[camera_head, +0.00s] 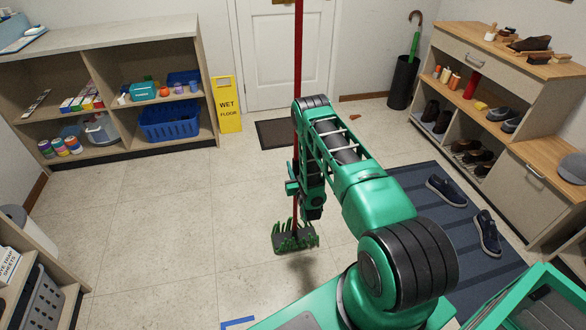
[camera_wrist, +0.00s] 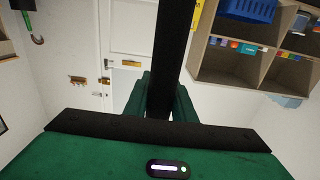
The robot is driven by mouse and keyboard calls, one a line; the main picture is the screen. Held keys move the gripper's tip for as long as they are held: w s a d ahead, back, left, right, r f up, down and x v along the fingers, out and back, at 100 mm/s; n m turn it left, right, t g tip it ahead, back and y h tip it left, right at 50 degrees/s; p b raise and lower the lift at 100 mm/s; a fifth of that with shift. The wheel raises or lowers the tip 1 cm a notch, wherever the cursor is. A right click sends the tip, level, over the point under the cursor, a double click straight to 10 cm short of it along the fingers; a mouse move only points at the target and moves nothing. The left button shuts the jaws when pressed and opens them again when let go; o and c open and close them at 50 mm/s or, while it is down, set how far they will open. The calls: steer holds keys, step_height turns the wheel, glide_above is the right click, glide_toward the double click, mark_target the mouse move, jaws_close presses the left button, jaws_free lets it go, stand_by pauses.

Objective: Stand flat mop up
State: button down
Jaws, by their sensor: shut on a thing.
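The flat mop has a long red handle (camera_head: 298,50) and a green fringed head (camera_head: 295,237). The mop stands close to vertical, with its head down low over the tiled floor. A faint shadow lies under the head; I cannot tell whether it touches the floor. My gripper (camera_head: 294,187) is shut on the lower part of the handle, a short way above the head. In the wrist view the handle shows as a dark pole (camera_wrist: 173,55) between the green fingers of my gripper (camera_wrist: 168,98). The handle's top is out of the head view.
A yellow wet floor sign (camera_head: 227,104) stands by the left shelf unit (camera_head: 115,42). A white door (camera_head: 270,50) with a dark mat (camera_head: 277,133) is behind. A blue striped rug (camera_head: 425,215) with shoes and a shoe rack lie right. The left floor is clear.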

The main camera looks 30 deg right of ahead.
steer(key=shift+f, duration=0.5)
steer(key=c, duration=1.4)
jaws_free()
steer(key=v, duration=1)
steer(key=shift+s, duration=0.35)
steer(key=shift+s+f, duration=0.1)
